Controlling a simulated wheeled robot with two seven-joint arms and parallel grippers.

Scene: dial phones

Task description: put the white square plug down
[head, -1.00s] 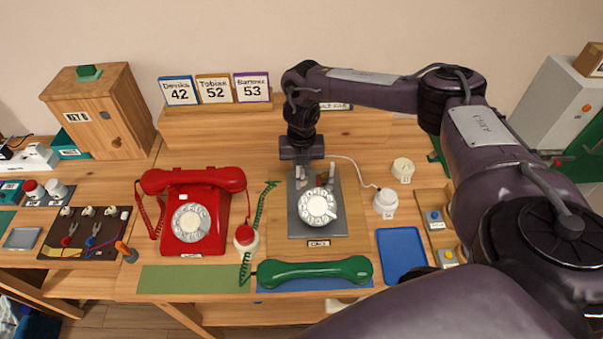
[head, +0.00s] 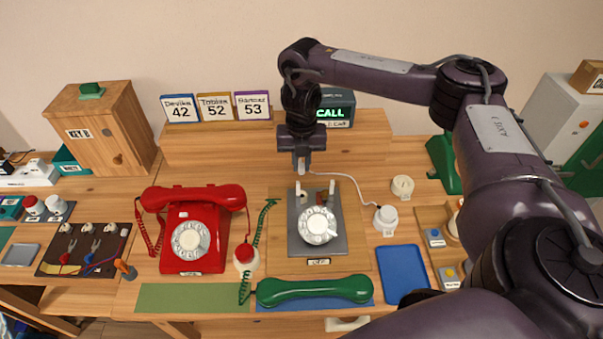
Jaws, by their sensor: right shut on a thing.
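My right gripper (head: 301,166) hangs pointing down above the back edge of the grey phone base with the white dial (head: 317,226). It is shut on a small pale thing, which I take to be the white square plug; the fingers hide most of it, so its shape is unclear. A thin white cord (head: 345,176) runs from near the fingertips to a round white unit (head: 386,217) on the right. The plug seems held clear of the table. My left gripper is not in view.
A red phone (head: 195,228) stands left, a green handset (head: 314,290) lies in front, and a blue tray (head: 403,272) is at right. A round white piece (head: 402,186) sits behind the white unit. A lit CALL box (head: 336,108) stands on the rear shelf.

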